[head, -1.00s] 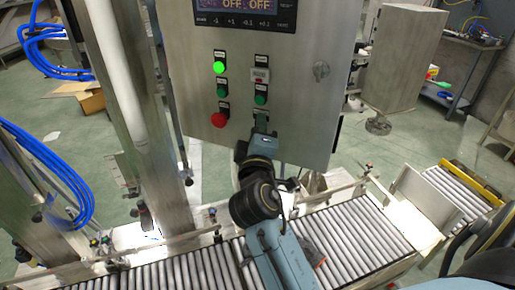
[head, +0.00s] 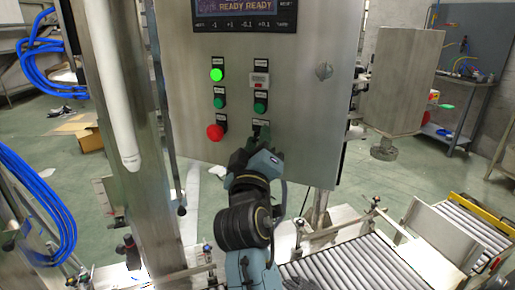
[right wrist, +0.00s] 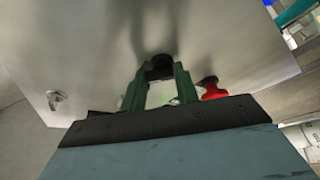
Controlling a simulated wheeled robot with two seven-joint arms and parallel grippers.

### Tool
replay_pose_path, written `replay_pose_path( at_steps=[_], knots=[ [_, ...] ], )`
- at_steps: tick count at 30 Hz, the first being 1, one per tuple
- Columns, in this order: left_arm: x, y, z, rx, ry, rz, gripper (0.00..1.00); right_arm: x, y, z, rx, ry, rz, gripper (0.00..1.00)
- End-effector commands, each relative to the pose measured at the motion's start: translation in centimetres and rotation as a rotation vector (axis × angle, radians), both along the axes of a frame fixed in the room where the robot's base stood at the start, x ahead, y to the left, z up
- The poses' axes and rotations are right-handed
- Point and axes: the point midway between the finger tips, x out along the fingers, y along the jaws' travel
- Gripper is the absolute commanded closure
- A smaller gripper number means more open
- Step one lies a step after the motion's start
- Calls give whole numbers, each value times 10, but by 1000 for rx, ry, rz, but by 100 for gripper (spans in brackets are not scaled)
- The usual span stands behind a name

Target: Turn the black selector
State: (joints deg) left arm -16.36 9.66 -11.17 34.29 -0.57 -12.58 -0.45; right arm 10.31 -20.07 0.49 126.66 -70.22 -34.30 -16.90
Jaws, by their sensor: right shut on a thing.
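The black selector (right wrist: 161,64) sits on the face of the steel control panel (right wrist: 110,60). My right gripper (right wrist: 159,77) is shut on it, with a green finger on each side. In the head view my right gripper (head: 256,138) reaches up to the lower middle of the panel, and mostly hides the selector. The selector's exact angle is hard to make out. The panel's display (head: 245,8) reads "READY READY". My left gripper is not in view.
A roller conveyor (head: 350,262) runs below.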

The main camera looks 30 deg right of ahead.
Motion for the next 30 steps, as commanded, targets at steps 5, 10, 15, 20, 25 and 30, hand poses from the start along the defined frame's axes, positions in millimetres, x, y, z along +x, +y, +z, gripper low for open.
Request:
replay_pose_path(
  at_steps=[5,10,15,20,25,30],
  knots=[
    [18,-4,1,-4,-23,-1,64,0,-1,0,6,-9,-1,92],
    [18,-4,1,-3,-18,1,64,0,0,0,7,-11,-1,92],
    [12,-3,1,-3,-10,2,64,0,0,0,7,-11,-1,92],
    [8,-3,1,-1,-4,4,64,0,0,0,7,-12,-1,55],
    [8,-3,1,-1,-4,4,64,0,0,0,6,-10,0,48],
    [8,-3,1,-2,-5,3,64,0,0,0,6,-10,0,48]
  ],
)
